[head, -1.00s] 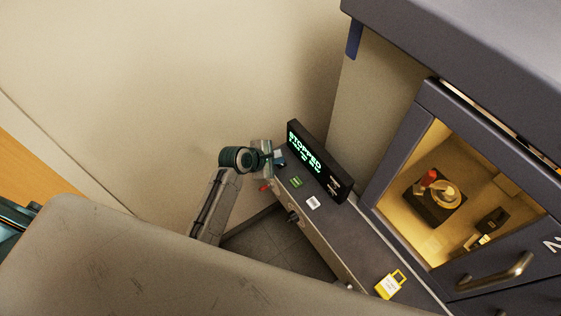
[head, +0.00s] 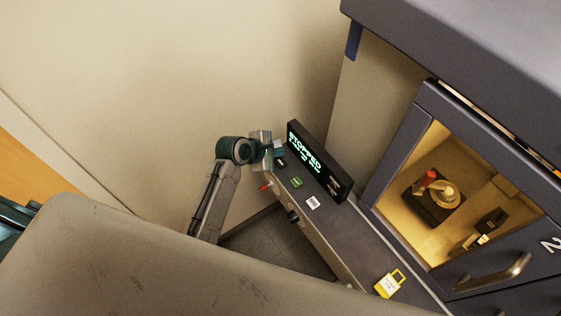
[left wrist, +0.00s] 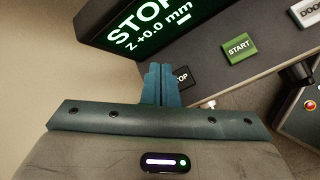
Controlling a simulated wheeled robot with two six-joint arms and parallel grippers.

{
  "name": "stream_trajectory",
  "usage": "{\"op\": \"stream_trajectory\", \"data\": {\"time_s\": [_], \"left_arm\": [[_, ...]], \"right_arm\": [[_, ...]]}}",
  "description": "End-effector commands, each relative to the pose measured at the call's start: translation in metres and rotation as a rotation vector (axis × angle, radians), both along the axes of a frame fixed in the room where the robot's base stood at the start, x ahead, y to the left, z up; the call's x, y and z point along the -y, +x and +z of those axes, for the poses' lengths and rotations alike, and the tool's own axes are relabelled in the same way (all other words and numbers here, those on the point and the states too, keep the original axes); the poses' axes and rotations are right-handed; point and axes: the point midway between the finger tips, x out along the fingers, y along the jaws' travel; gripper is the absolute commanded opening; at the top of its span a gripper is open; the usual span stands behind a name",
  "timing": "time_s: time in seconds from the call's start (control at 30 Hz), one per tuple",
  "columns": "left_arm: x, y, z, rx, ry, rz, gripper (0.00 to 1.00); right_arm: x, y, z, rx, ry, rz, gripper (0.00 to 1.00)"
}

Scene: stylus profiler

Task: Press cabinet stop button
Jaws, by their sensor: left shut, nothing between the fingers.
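The black stop button (head: 281,162) sits at the far left end of the cabinet's dark control ledge. It also shows in the left wrist view (left wrist: 182,78), where the fingers cover the first letter of its label. My left gripper (head: 279,149) is shut and empty, beside the stop button at the ledge's end. Its closed teal fingertips (left wrist: 160,71) overlap the button's left edge in the wrist view; I cannot tell whether they touch it. The display (head: 318,162) reads STOPPED. My right gripper is not in view.
A green START button (head: 297,182) and a white button (head: 313,203) follow along the ledge. A red part (head: 265,187) and black knob (head: 293,217) are on the ledge's front. The lit chamber (head: 450,210) is at right.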

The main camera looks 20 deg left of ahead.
Motion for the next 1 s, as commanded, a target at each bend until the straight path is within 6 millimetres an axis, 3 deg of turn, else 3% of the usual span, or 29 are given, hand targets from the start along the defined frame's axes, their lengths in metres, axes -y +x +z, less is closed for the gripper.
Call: {"op": "stream_trajectory", "data": {"time_s": [0.27, 1.0], "left_arm": [[0.0, 0.0, 0.021, 0.001, 0.001, 0.0, 0.0], [0.0, 0.0, 0.022, 0.0, 0.001, 0.0, 0.0]], "right_arm": [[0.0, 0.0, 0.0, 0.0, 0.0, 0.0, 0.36], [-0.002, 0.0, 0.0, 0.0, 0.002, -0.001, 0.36]]}}
